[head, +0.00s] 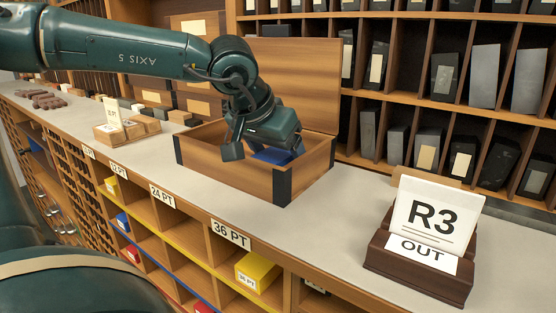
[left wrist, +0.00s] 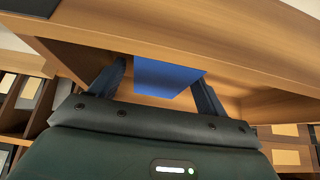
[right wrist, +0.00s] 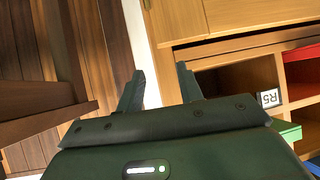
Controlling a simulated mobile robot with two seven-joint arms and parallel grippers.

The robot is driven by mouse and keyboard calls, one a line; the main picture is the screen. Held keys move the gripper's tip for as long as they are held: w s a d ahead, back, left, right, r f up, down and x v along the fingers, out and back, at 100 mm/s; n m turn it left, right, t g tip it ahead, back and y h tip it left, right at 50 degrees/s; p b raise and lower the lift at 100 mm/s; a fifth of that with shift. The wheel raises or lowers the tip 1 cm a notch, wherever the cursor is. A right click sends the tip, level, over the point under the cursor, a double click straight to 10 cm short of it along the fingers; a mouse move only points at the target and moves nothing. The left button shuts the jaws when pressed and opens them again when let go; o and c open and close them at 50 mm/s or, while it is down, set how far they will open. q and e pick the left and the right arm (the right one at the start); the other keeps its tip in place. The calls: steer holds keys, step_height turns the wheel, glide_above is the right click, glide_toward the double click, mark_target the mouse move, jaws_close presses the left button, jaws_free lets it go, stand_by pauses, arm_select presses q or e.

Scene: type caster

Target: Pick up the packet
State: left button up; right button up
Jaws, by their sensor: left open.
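A blue packet (head: 272,155) lies inside an open wooden box (head: 232,172) with dark corner pieces, on the grey counter. My left gripper (head: 262,152) reaches down into the box over the packet. In the left wrist view the blue packet (left wrist: 168,78) shows between the two open fingers of the left gripper (left wrist: 160,85); I cannot tell whether they touch it. Part of the packet is hidden behind the gripper in the head view. My right gripper (right wrist: 160,85) has its fingers apart with nothing between them, away from the box.
The box's raised lid (head: 295,80) stands behind it. A dark wooden holder (head: 415,275) with R3 and OUT cards stands at the right. Small wooden blocks (head: 145,122) stand at the left. The counter (head: 330,215) between box and holder is clear.

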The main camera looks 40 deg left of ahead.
arm_select(q)
steer(key=shift+c, duration=0.6)
steer(key=c, duration=1.3)
steer(key=shift+r, duration=0.15)
steer(key=shift+c, duration=0.7)
